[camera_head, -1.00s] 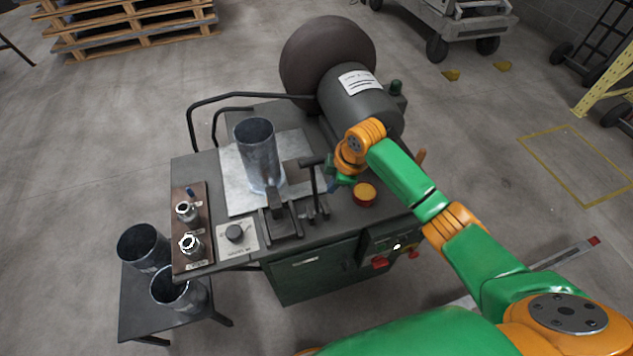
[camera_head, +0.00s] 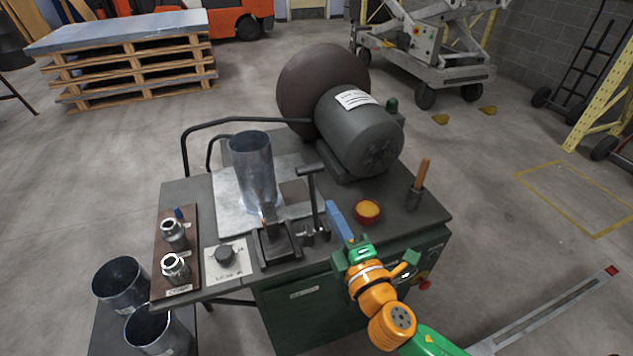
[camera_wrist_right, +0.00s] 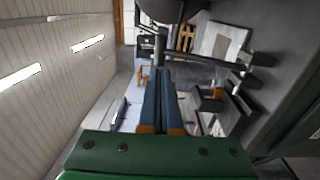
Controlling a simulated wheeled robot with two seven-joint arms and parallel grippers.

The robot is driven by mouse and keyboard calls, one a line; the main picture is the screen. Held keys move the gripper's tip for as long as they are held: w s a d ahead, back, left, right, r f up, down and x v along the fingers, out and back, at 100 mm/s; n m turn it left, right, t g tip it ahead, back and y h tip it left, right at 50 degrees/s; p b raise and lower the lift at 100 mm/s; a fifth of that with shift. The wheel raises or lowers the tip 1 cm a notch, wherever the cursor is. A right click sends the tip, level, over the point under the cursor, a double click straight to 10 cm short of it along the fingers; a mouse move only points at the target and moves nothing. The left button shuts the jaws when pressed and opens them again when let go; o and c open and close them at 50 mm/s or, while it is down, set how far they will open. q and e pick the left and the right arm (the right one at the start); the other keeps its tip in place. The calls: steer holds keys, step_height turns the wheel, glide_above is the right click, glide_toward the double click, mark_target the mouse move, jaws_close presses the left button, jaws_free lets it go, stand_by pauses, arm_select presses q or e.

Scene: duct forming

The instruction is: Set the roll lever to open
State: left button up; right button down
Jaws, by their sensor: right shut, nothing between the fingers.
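The roll lever, a black post with a T-shaped handle (camera_head: 313,188), stands almost upright at the front of the dark bench, right of the metal duct cylinder (camera_head: 254,172). My right gripper (camera_head: 335,212) is shut and empty, its blue fingers just right of the lever near the bench's front edge. In the head view a small gap shows between fingers and lever. In the right wrist view the two blue fingers (camera_wrist_right: 161,88) lie together. A dark bar, possibly the lever, shows beyond them. No open marking is readable. My left gripper is not in view.
A red cup with yellow contents (camera_head: 367,210) and a holder with an orange-handled tool (camera_head: 418,188) stand right of my gripper. A motor drum (camera_head: 362,130) is behind. A knob plate (camera_head: 226,258) and a board with metal fittings (camera_head: 174,250) are at left.

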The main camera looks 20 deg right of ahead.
mark_target(311, 171)
steer(key=w, duration=0.4)
steer(key=w+p, duration=0.1)
steer(key=w, duration=0.4)
steer(key=shift+w+a+r, duration=0.15)
steer(key=shift+w+a, duration=0.05)
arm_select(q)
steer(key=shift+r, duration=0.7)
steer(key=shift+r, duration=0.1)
arm_select(e)
steer(key=shift+r, duration=0.1)
